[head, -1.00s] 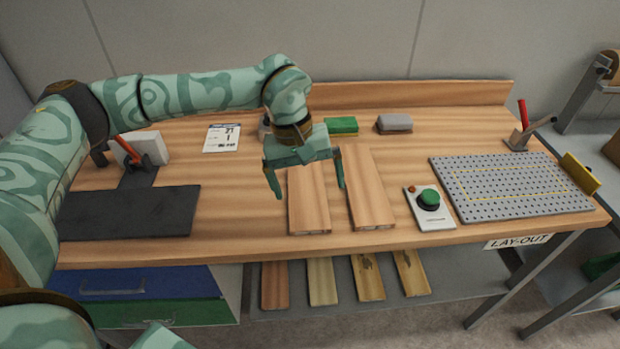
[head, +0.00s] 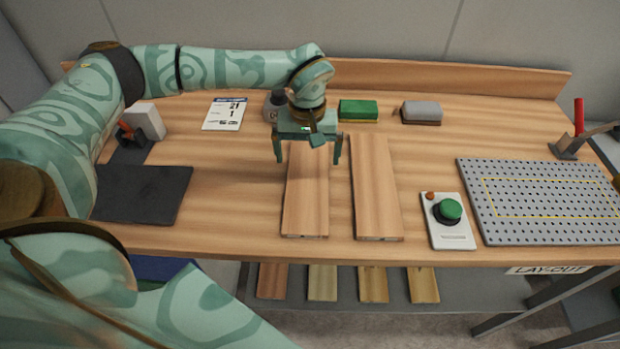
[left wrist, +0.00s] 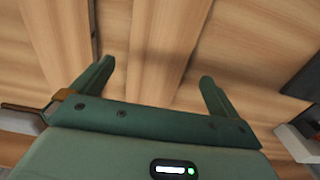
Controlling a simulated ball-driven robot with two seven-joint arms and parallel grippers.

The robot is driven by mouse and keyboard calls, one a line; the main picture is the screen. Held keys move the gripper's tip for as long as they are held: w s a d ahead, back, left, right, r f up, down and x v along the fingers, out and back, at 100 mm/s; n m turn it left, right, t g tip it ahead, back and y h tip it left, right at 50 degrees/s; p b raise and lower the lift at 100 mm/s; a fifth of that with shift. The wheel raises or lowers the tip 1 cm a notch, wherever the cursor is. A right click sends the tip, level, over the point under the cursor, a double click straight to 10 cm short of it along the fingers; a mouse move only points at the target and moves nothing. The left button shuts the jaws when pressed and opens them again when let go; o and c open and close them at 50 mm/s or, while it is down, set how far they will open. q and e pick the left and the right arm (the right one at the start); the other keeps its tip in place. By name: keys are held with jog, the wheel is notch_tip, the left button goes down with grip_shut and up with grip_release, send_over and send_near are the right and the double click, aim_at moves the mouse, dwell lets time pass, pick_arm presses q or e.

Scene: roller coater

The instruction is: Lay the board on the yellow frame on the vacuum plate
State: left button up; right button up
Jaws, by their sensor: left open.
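Two light wooden boards lie side by side on the bench, the left board (head: 305,205) and the right board (head: 374,195). My left gripper (head: 308,160) is open and empty above the far part of the left board, with a finger toward each long side. In the left wrist view, a board (left wrist: 165,45) runs between the two open fingertips (left wrist: 157,75). The grey perforated vacuum plate (head: 500,236) lies at the right of the bench, bare. The yellow frame (head: 545,217) is a thin outline on it. My right gripper is out of view.
A white control box (head: 450,232) with a green button stands between the boards and plate. Green (head: 358,110) and grey (head: 421,112) blocks sit behind the boards. A dark mat (head: 140,194) lies at left. A red-handled tool (head: 578,125) stands behind the plate.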

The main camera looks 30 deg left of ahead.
aim_at(308, 176)
pick_arm(q)
notch_tip(308, 176, down, 6)
jog(key=shift+s+d+r+b, duration=0.1)
jog(key=shift+d+b, duration=0.05)
jog(key=shift+b, duration=0.6)
jog(key=shift+r, duration=0.1)
jog(key=c, duration=1.1)
